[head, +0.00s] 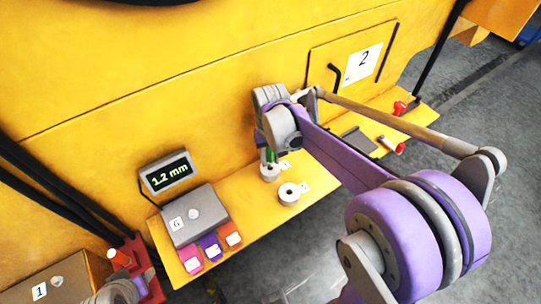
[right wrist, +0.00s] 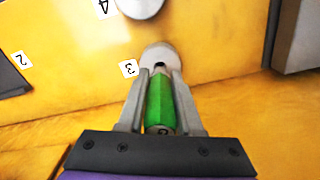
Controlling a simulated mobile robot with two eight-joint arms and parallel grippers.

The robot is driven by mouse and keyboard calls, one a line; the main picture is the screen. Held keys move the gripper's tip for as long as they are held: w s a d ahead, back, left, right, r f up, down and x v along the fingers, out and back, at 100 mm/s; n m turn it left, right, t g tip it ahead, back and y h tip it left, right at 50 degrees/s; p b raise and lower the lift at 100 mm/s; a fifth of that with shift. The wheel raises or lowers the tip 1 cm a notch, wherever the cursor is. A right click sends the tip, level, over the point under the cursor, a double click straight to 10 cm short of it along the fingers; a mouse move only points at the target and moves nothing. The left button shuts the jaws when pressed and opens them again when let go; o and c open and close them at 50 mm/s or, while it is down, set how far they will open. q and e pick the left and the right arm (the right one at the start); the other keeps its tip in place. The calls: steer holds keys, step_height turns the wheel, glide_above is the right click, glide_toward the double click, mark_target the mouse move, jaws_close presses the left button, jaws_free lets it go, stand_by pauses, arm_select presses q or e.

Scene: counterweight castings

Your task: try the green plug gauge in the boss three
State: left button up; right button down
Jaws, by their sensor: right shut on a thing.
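My right gripper (right wrist: 160,78) is shut on the green plug gauge (right wrist: 159,103), whose far end points at boss three (right wrist: 158,52). This boss is a pale round ring beside the label 3, with a dark hole at the gauge's end. I cannot tell whether the tip is in the hole or just short of it. In the head view the gauge (head: 269,155) shows as a green sliver under my right gripper, right above boss three (head: 269,174). A grey and purple part at the lower left seems to be my left arm; its fingers do not show.
Boss four (head: 289,194) stands close by on the yellow ledge. A grey box labelled 6 (head: 194,215), pink, purple and orange blocks and a display (head: 169,173) reading 1.2 mm are to the left. Red-ended pieces (head: 392,146) lie at the right. Panel 2 (head: 350,65) is behind.

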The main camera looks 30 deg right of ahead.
arm_select(q)
steer(key=shift+w, duration=0.1)
arm_select(e)
steer(key=shift+w, duration=0.1)
arm_select(q)
steer(key=shift+f, duration=0.4)
arm_select(e)
steer(key=shift+f, duration=0.4)
arm_select(q)
steer(key=shift+s+f+b, duration=0.4)
steer(key=shift+f+b, duration=0.3)
steer(key=shift+b, duration=0.1)
arm_select(e)
steer(key=shift+f, duration=0.85)
stand_by(0.4)
stand_by(0.7)
steer(key=c, duration=0.5)
jaws_free()
steer(key=shift+r, duration=0.1)
